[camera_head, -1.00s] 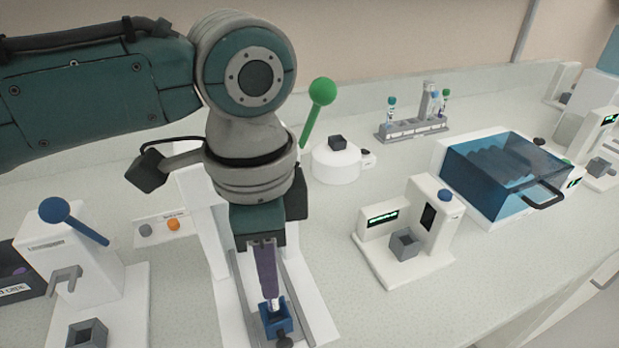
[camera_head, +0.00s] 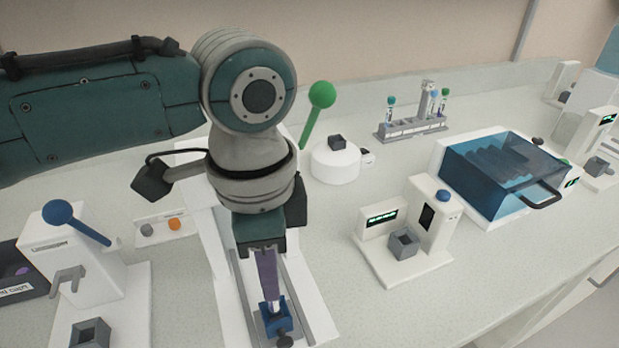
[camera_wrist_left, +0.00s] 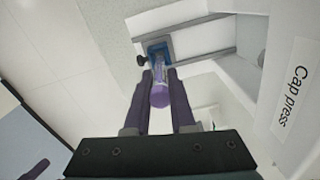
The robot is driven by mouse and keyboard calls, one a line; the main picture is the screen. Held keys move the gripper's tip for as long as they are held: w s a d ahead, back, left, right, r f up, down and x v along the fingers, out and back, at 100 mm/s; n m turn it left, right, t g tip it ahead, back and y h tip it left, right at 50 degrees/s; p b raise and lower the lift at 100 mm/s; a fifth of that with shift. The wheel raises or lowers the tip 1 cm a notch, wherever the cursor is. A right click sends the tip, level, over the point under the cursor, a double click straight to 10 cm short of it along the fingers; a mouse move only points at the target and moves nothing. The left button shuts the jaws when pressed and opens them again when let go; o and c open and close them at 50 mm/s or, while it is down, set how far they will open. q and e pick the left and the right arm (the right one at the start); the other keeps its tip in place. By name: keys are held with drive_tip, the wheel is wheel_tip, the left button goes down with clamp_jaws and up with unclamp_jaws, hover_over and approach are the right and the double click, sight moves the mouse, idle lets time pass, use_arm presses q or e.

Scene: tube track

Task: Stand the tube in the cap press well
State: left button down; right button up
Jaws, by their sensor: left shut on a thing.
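My left gripper (camera_head: 269,294) is shut on the tube (camera_head: 274,306), just above the blue well (camera_head: 282,325) of the cap press. In the left wrist view the tube has a purple top (camera_wrist_left: 160,97) between the two dark purple fingers, and its clear lower part reaches into the blue well (camera_wrist_left: 154,42). The tube looks roughly upright. Its bottom end is hidden inside the well, so I cannot tell whether it touches the floor. A "Cap press" label (camera_wrist_left: 293,88) shows on the white body at the right. My right gripper is not in view.
The blue well sits between grey rails on a white base, with a dark knob (camera_head: 284,341) at its front. A blue-levered device (camera_head: 82,275) stands left. A white device with a grey socket (camera_head: 404,243) stands right. A tube rack (camera_head: 412,127) is farther back.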

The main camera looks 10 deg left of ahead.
use_arm(q)
drive_tip(key=shift+f, duration=0.3)
drive_tip(key=shift+f, duration=0.3)
drive_tip(key=shift+f+b, duration=0.3)
drive_tip(key=shift+b, duration=0.05)
drive_tip(key=shift+f, duration=0.35)
idle(0.4)
drive_tip(key=c, duration=0.7)
unclamp_jaws()
drive_tip(key=shift+r, duration=0.1)
